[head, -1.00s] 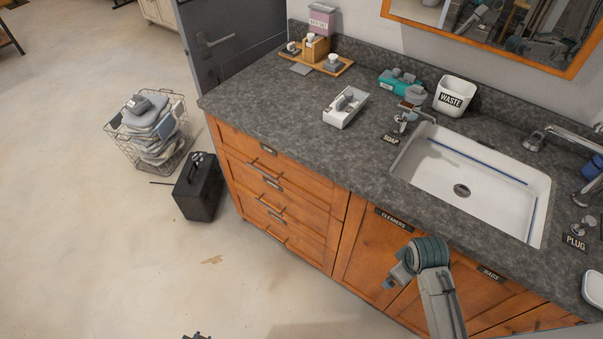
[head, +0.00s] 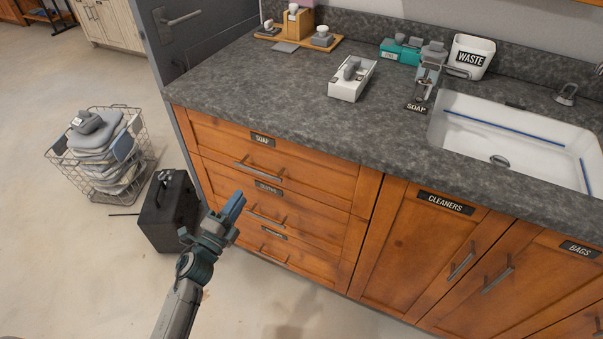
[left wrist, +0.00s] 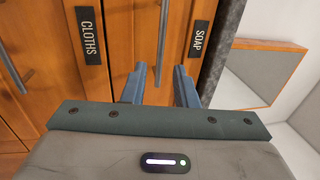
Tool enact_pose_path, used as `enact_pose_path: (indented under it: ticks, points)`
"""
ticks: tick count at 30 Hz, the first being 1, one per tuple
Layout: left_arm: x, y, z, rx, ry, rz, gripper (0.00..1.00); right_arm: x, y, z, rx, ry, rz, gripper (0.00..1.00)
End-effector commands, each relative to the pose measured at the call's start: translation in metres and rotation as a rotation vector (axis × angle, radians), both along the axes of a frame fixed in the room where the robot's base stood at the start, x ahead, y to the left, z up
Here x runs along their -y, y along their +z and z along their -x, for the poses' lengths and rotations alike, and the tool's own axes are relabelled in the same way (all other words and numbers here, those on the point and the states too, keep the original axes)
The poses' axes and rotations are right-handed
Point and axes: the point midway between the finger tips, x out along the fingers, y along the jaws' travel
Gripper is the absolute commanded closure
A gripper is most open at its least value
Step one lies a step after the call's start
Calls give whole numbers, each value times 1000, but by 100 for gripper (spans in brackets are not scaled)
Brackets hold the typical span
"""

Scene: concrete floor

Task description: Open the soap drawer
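The soap drawer (head: 320,175) is the top wooden drawer at the left of the counter, with a dark SOAP label (head: 262,140) and a metal bar handle (head: 257,170). It looks shut, flush with the drawers below. My left gripper (head: 238,203) is in front of the drawers, below that handle in the head view. In the left wrist view its two blue fingers (left wrist: 160,80) are apart and empty. The soap drawer handle (left wrist: 163,38) shows beyond the gap between them, with the SOAP label (left wrist: 198,40) to the right. My right gripper is not in view.
The CLOTHS drawer (left wrist: 60,75) lies below the soap drawer. A black case (head: 170,210) and a wire basket (head: 100,155) of folded cloths stand on the floor at the left. The grey countertop (head: 290,110) overhangs the drawers.

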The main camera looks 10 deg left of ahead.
Motion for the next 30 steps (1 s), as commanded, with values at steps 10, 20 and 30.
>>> enact_pose_path:
  ticks: [10, 20, 30]
  points:
    - [19, 16, -53, 2, 0, 4, 74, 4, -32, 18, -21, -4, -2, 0]
    - [34, 21, -93, -1, 1, 3, 74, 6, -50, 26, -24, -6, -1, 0]
    - [35, 21, -97, -1, 1, 3, 74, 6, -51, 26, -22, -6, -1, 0]
